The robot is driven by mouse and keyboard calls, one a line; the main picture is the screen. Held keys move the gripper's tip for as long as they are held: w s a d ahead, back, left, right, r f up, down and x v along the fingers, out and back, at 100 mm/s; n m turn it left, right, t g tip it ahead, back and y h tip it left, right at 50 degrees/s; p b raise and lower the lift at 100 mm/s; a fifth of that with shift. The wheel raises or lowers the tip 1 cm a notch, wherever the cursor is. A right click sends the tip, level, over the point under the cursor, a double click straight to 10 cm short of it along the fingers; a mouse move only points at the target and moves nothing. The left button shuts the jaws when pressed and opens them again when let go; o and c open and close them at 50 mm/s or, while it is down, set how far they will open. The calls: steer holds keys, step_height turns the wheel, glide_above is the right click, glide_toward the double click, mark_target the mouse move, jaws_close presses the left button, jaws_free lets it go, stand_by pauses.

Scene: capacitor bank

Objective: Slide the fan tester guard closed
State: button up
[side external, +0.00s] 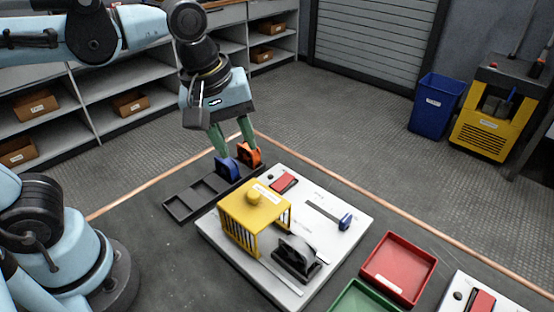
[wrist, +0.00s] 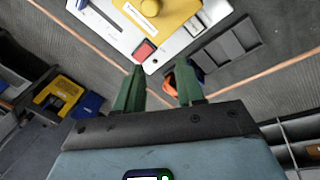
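The yellow guard (side external: 240,222), a barred cage with a round knob (side external: 254,197) on top, stands on the white tester board (side external: 345,238). It also shows at the top of the wrist view (wrist: 165,22). A black fan seat (side external: 297,258) sits beside the guard, outside it, near a pale strip in the board. My gripper (side external: 236,148) is beyond the board's far-left corner, pointing down above the dark rack, away from the guard. Its green fingers are apart, with nothing seen held between them in the wrist view (wrist: 160,70).
A blue fan (side external: 228,169) and an orange fan (side external: 249,153) stand in the dark rack (side external: 180,207), close to my fingertips. The board carries a red button (side external: 284,182) and a blue-handled slider (side external: 345,221). A red tray (side external: 400,267) and a green tray (side external: 362,300) lie at right.

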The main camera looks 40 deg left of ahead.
mark_target(254, 193)
steer(key=s+d+r+n+g, duration=0.1)
steer(key=d+r+n+g, duration=0.2)
steer(key=d+n, duration=0.3)
steer(key=shift+n+y, duration=0.4)
steer(key=shift+n, duration=0.3)
steer(key=shift+s+a+f, duration=0.1)
steer(key=shift+a+f, duration=0.1)
steer(key=shift+f, duration=2.05)
steer(key=shift+s+a+f, duration=0.1)
steer(key=shift+a+f, duration=0.05)
steer(key=shift+f, duration=2.05)
jaws_close()
steer(key=shift+d, duration=5.05)
